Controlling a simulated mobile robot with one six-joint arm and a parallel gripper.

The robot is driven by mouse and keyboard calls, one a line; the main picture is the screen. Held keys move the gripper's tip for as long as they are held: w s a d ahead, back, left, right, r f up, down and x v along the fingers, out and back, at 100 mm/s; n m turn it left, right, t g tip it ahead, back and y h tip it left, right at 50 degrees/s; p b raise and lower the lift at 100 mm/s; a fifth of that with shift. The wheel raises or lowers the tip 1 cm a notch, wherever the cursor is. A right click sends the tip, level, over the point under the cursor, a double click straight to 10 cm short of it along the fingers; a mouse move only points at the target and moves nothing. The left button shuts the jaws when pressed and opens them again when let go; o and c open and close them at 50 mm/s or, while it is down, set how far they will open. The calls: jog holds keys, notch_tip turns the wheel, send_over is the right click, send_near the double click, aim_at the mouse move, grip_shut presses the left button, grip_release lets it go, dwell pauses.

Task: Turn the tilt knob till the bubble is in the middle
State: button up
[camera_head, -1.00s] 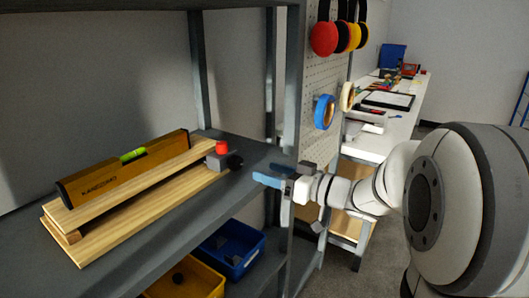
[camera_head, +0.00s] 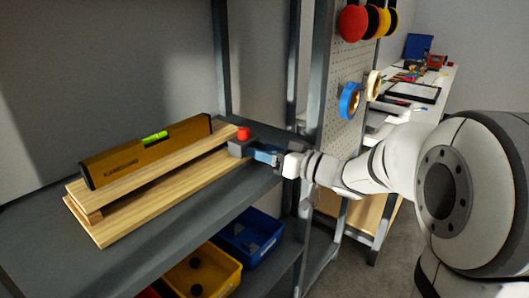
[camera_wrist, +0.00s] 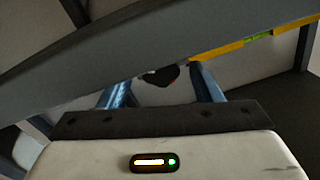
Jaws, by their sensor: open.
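A brown-yellow spirit level (camera_head: 180,143) lies on a tilted wooden board (camera_head: 160,178) on the grey shelf. Its green vial (camera_head: 155,137) is on top; the bubble is too small to place. At the board's right end are a red cap (camera_head: 243,133) and a grey block (camera_head: 238,149). My gripper (camera_head: 265,155) is right beside this block, its blue fingers pointing at it. In the wrist view, the dark knob (camera_wrist: 163,75) shows between the open fingers, near their tips; contact cannot be told. In the head view the knob is hidden by my gripper.
A shelf post (camera_head: 318,90) and a pegboard (camera_head: 345,75) with tape rolls and ear defenders stand close to my arm on the right. A blue bin (camera_head: 277,238) and a yellow bin (camera_head: 232,284) sit on the lower shelf. The shelf in front of the board is clear.

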jog(key=shift+c, duration=0.4)
jog(key=c, duration=0.9)
jog(key=shift+n, duration=0.3)
jog(key=n+b, duration=0.1)
jog(key=n, duration=0.4)
jog(key=shift+h, duration=0.3)
jog(key=n+b, duration=0.2)
jog(key=n, duration=0.3)
jog(key=shift+s+a+n+b, duration=0.1)
jog(key=shift+n+b, duration=0.3)
jog(key=o, duration=1)
